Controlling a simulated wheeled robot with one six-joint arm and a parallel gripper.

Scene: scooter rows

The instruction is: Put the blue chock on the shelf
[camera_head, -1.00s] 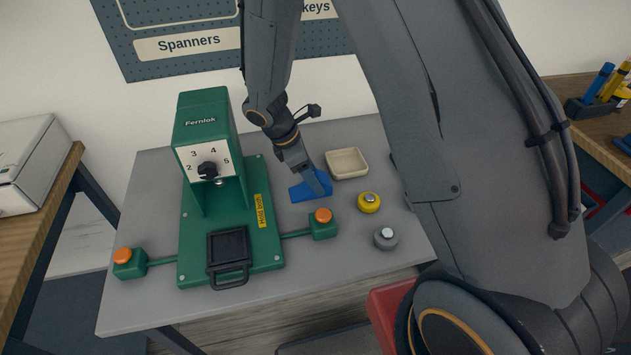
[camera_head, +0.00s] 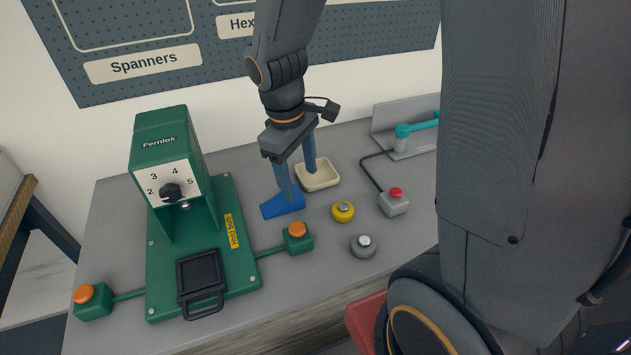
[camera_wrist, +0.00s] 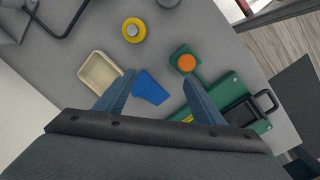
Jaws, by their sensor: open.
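The blue chock (camera_head: 284,206) lies on the grey bench top, just right of the green press. It also shows in the wrist view (camera_wrist: 151,88), between my fingers and closer to the left one. My gripper (camera_head: 299,185) points down over the chock, its two fingers spread and nothing held. In the head view one finger covers part of the chock, and the other stands toward the cream tray. Whether a finger touches the chock, I cannot tell. I see no shelf in these views.
The green press (camera_head: 203,240) with orange buttons stands left of the chock. The cream tray (camera_head: 330,181) is just right of my gripper. A yellow knob (camera_head: 343,211), a grey knob (camera_head: 363,246) and a red-button box (camera_head: 394,202) stand further right.

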